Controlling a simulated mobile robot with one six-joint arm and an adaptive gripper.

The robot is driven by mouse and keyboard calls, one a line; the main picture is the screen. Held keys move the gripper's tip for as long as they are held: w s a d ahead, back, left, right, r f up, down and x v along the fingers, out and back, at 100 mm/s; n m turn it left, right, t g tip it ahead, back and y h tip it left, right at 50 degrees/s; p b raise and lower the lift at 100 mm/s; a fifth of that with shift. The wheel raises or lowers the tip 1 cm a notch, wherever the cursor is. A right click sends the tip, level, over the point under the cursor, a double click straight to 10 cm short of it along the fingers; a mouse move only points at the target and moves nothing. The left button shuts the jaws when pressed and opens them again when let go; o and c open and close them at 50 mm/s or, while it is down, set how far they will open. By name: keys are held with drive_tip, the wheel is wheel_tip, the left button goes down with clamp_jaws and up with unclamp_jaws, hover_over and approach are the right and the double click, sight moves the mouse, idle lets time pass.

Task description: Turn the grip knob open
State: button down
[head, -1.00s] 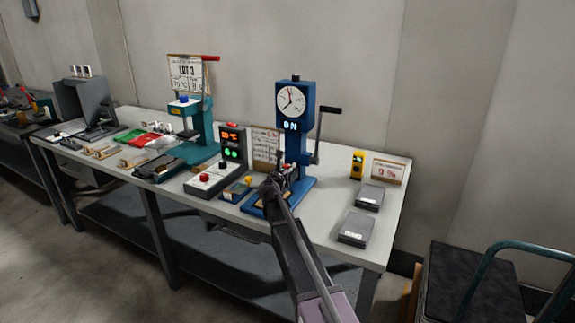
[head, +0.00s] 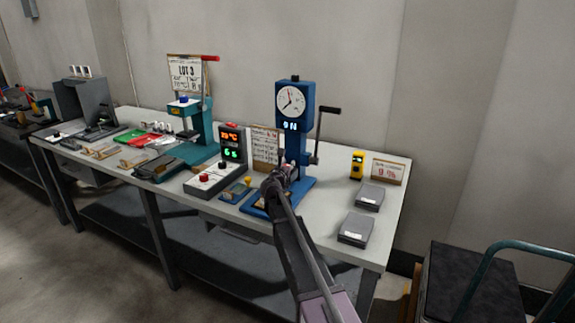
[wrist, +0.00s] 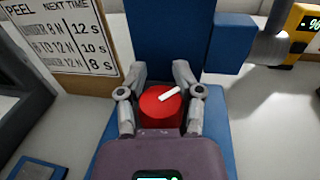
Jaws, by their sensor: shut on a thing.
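The grip knob (wrist: 157,112) is red and round with a white pointer mark, in the middle of the wrist view. The pointer slants up to the right. My gripper (wrist: 160,78) is shut on the knob, with one grey finger on each side of it. The knob belongs to the blue tester (head: 293,145) with a round dial, a small lit display and a black crank at its right. In the head view my gripper (head: 277,177) is at the tester's lower front, and my arm hides much of its base.
A paper card with peel times (wrist: 62,35) stands left of the tester. A grey control box (head: 216,178) with lit digits is further left. Grey blocks (head: 356,228) and a yellow meter (head: 357,165) are at the right. A cart (head: 480,285) stands right of the table.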

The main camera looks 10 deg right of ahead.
drive_tip(key=shift+s+a+n+t+y, duration=0.15)
drive_tip(key=shift+n+t+y, duration=0.35)
drive_tip(key=shift+n+y, duration=0.5)
drive_tip(key=n+y, duration=0.1)
drive_tip(key=y, duration=0.1)
drive_tip(key=shift+a+t+y, duration=0.1)
drive_tip(key=shift+t+y, duration=0.2)
drive_tip(key=shift+y, duration=0.1)
drive_tip(key=n+y, duration=0.2)
drive_tip(key=y, duration=0.1)
drive_tip(key=n+y, duration=0.2)
drive_tip(key=y, duration=0.1)
drive_tip(key=a+n+y, duration=0.1)
drive_tip(key=n+y, duration=0.1)
drive_tip(key=y, duration=0.1)
drive_tip(key=n+g+y, duration=0.2)
drive_tip(key=y, duration=0.1)
drive_tip(key=n+g+y, duration=0.2)
drive_tip(key=y, duration=0.1)
drive_tip(key=shift+a+n, duration=0.2)
drive_tip(key=shift+n, duration=0.2)
drive_tip(key=shift+s+a+n+g+y, duration=0.1)
drive_tip(key=shift+n+g+y, duration=0.6)
drive_tip(key=shift+g+y, duration=0.1)
drive_tip(key=shift+s+a+n+g+y, duration=0.1)
drive_tip(key=shift+n+g+y, duration=0.6)
drive_tip(key=shift+g+y, duration=0.1)
drive_tip(key=c, duration=0.6)
unclamp_jaws()
